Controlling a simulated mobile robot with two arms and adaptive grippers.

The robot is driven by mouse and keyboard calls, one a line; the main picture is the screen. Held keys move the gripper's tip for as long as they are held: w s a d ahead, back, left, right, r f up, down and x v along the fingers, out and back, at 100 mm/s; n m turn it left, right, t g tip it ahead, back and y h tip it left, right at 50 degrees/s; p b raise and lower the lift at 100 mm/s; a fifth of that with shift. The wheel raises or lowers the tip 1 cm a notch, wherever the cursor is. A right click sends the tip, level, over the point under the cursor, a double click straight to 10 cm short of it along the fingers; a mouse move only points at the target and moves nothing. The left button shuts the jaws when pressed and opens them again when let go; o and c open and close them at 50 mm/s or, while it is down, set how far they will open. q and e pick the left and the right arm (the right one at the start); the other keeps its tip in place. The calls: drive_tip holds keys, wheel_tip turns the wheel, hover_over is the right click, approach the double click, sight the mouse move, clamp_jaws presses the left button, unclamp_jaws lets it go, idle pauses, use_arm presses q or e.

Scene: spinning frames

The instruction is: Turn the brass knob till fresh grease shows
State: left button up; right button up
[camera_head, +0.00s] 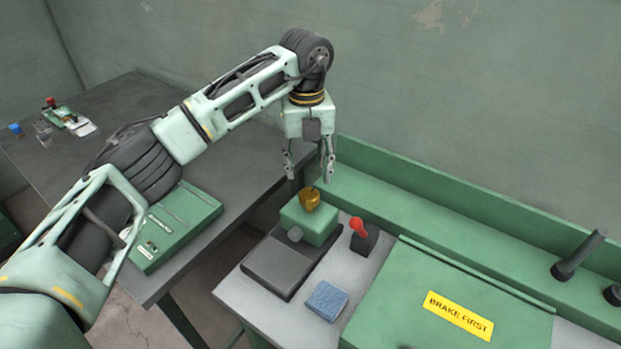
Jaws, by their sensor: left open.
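The brass knob (310,198) stands on top of a green block (308,222) at the back left of the machine bench. My left gripper (309,177) points down just above the knob, its two fingers apart. The fingertips look close to the knob, but I cannot tell whether they touch it. No grease can be made out around the knob or block. My right gripper is not in this view.
A red-topped lever (359,229) stands just right of the block. A dark plate (281,264) and a blue pad (326,300) lie in front. A green cover (445,310) labelled BRAKE FIRST fills the right. A green box (175,226) sits on the left table.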

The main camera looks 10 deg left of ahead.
sight(306, 194)
use_arm(q)
drive_tip(key=f, duration=0.2)
drive_tip(key=f+p, duration=0.1)
drive_tip(key=f, duration=0.1)
drive_tip(key=f+p, duration=0.1)
drive_tip(key=f, duration=0.1)
drive_tip(key=shift+s+f, duration=0.3)
drive_tip(key=shift+s, duration=0.1)
drive_tip(key=shift+f, duration=0.3)
drive_tip(key=shift+s+r, duration=0.1)
drive_tip(key=c, duration=1.1)
drive_tip(key=shift+o, duration=0.2)
